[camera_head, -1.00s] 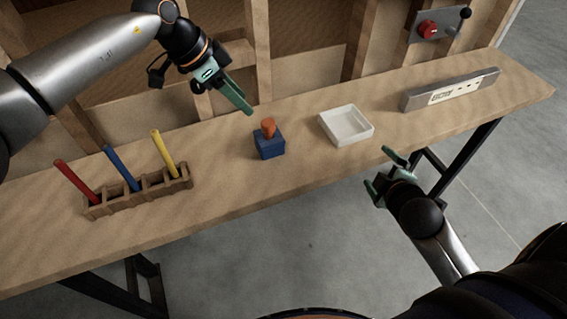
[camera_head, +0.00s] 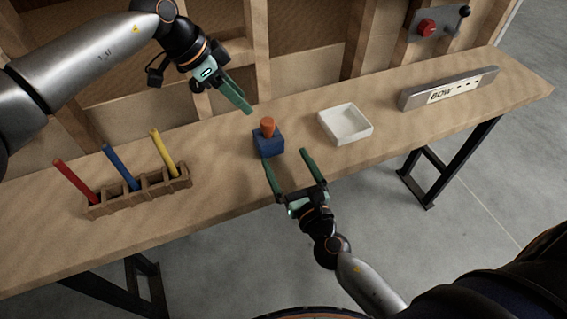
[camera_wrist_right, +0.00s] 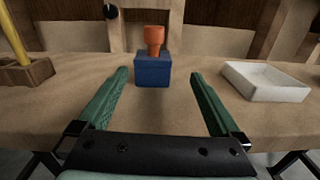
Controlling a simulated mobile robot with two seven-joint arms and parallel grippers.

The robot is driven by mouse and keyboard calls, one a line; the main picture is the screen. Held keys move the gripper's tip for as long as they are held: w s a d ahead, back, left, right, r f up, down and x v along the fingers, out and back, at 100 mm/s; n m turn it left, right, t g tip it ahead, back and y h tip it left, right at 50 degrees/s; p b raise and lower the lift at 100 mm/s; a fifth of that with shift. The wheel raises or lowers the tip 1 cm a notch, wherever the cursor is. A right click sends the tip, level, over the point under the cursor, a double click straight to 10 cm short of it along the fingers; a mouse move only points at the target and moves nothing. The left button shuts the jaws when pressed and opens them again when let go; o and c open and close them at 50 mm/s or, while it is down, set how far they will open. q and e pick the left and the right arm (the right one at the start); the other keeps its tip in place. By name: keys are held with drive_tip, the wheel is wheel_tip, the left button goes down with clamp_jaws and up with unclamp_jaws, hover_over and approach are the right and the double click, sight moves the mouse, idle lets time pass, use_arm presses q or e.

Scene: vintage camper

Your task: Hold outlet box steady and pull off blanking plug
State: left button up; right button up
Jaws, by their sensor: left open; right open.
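The blue outlet box (camera_head: 268,144) stands on the wooden workbench, with the orange blanking plug (camera_head: 267,126) upright in its top. In the right wrist view the box (camera_wrist_right: 153,70) and plug (camera_wrist_right: 154,41) are ahead, between the lines of my fingers and beyond their tips. My right gripper (camera_head: 287,157) is open and empty at the bench's front edge, in front of the box and apart from it. My left gripper (camera_head: 249,111) is open and empty, behind and slightly left of the box, above the bench; its fingers overlap in the view.
A white tray (camera_head: 369,129) sits right of the box. A wooden rack (camera_head: 140,191) with red, blue and yellow sticks stands at the left. A grey power strip (camera_head: 407,101) lies at the far right. The bench between rack and box is clear.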

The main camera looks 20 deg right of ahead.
sight(264, 128)
drive_tip(key=shift+w+a+f+n, duration=0.1)
drive_tip(key=shift+a+n, duration=0.2)
drive_tip(key=shift+a, duration=0.15)
drive_tip(key=shift+w+a, duration=0.1)
drive_tip(key=shift+w, duration=0.15)
drive_tip(key=w, duration=1.1)
drive_tip(key=shift+w+a, duration=0.15)
drive_tip(key=shift+w, duration=0.25)
